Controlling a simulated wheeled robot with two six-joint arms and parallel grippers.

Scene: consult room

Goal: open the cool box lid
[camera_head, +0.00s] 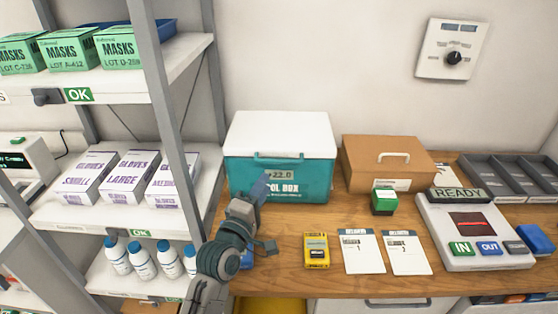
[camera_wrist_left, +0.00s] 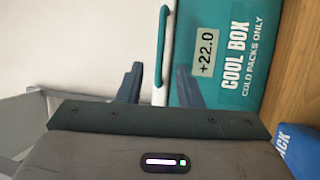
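The cool box (camera_head: 300,180) is teal with a white lid (camera_head: 280,133) and stands on the wooden counter. Its lid is shut. A teal handle (camera_head: 280,158) runs along the upper front, above a +22.0 display. In the left wrist view the box (camera_wrist_left: 222,40) appears turned on its side, with the handle (camera_wrist_left: 162,45) near the middle. My left gripper (camera_head: 262,182) is in front of the box, partly covering its label. In the wrist view its fingers (camera_wrist_left: 159,72) are apart, with the handle's end appearing between them; contact is not visible. My right gripper is out of view.
A shelf rack (camera_head: 175,110) with boxes and bottles stands close on the left. A brown case (camera_head: 385,165) sits right of the cool box. A yellow box (camera_head: 316,250), cards (camera_head: 362,252) and a READY device (camera_head: 475,230) lie on the counter. A blue pack (camera_wrist_left: 298,150) lies near my gripper.

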